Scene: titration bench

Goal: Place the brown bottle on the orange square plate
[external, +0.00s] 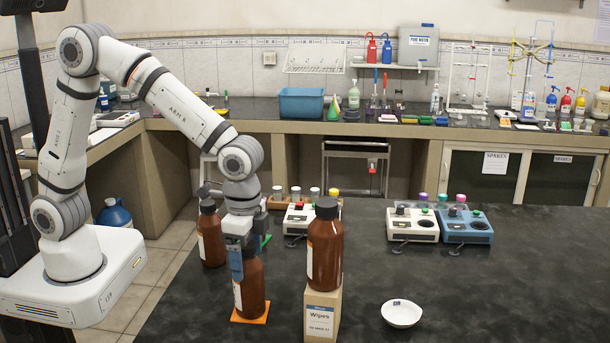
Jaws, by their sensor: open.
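A brown bottle (251,288) with a pale label stands upright on the orange square plate (262,318) on the dark bench. My gripper (250,258) points down over this bottle, with its open jaws at the bottle's upper part. The bottle's cap and neck are hidden behind the gripper. I cannot tell whether the jaws touch it. Another brown bottle (211,238) with a black cap stands to the left and farther back. One more brown bottle (325,252) stands on top of the Wipes box (322,316), close to the right of my gripper.
A white bowl (401,313) lies at the front right. White (412,225) and blue (466,227) stirrer-like devices stand behind it. A row of capped vials (315,198) and another white device (297,218) are behind my gripper. The bench's right front is clear.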

